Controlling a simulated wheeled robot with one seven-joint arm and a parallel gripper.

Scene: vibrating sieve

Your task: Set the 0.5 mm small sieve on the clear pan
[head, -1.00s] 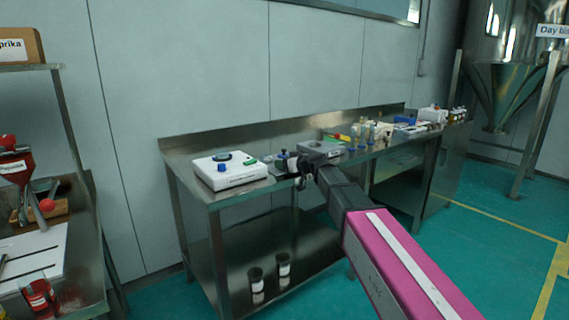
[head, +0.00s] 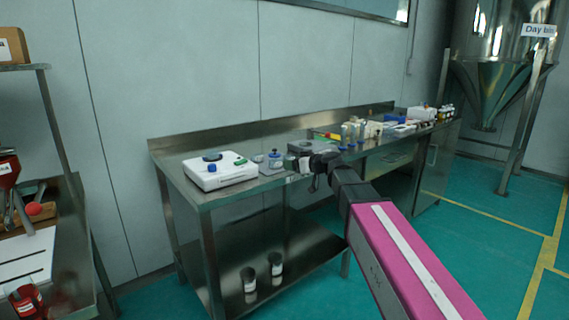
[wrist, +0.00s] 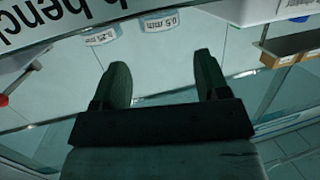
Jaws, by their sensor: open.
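A label reading 0.5 mm (wrist: 160,23) shows at the top of the wrist view, beyond my fingertips. A 0.25 mm label (wrist: 102,36) is to its left. The bodies behind these labels are mostly cut off or unclear, so I cannot tell the sieve's shape. My gripper (wrist: 162,72) is open and empty, its two dark fingers well apart and clear of both labels. In the head view my gripper (head: 303,166) is at the front edge of the steel bench (head: 190,182). I cannot make out the clear pan for certain.
A white device (head: 220,174) with a blue knob stands at the bench's left end. A small grey unit with a blue top (head: 274,160) sits left of my gripper. Several small items crowd the bench to the right.

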